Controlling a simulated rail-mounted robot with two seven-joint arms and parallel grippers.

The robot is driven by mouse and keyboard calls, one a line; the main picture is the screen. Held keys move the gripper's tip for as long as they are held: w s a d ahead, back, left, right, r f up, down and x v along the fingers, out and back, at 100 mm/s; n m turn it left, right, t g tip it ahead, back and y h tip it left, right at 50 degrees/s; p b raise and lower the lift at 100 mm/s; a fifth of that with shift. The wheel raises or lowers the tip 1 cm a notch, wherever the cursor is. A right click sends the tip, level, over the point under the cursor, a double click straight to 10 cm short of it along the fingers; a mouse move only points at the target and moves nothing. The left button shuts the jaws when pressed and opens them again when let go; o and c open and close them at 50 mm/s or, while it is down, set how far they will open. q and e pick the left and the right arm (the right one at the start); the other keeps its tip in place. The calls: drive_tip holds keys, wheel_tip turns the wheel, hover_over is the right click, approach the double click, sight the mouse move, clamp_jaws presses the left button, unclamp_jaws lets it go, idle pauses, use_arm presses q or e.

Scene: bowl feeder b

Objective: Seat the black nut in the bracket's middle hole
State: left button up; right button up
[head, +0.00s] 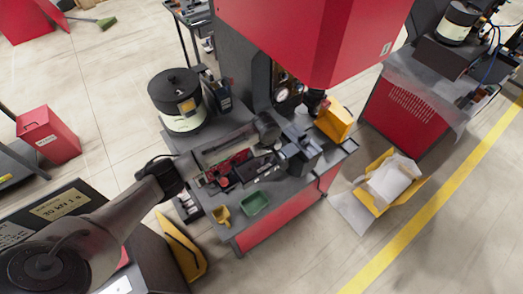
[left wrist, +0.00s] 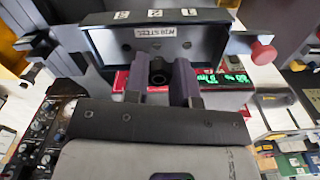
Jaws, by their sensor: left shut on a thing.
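In the left wrist view, my left gripper (left wrist: 158,82) has its two purple-grey fingers closed on the black nut (left wrist: 157,70). The nut is a small dark ring held between the fingertips. The bracket (left wrist: 158,42) is a grey plate in a dark frame just beyond the fingertips, with numbers along its top edge. The nut shows in front of its lower edge; I cannot tell whether they touch. The middle hole is not clear to see. In the head view my left arm reaches in from the left over the bench, and its fingertips are too small to make out. My right gripper is not in view.
A red knob (left wrist: 263,53) sticks out right of the bracket. A red unit with lit digits (left wrist: 228,78) lies behind the right finger.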

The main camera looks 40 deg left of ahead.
use_arm(q)
drive_tip(key=a+n, duration=0.1)
drive_tip(key=w+a+f, duration=0.1)
drive_tip(key=a+f+n, duration=0.1)
drive_tip(key=shift+w+f+n, duration=0.1)
drive_tip(key=shift+w+n, duration=0.2)
drive_tip(key=shift+p, duration=0.35)
wheel_tip(320, 180, down, 4)
drive_tip(key=shift+f+b, duration=0.2)
drive_tip(key=shift+b, duration=0.55)
drive_tip(key=shift+r, duration=0.1)
idle(0.3)
drive_tip(key=shift+p, duration=0.45)
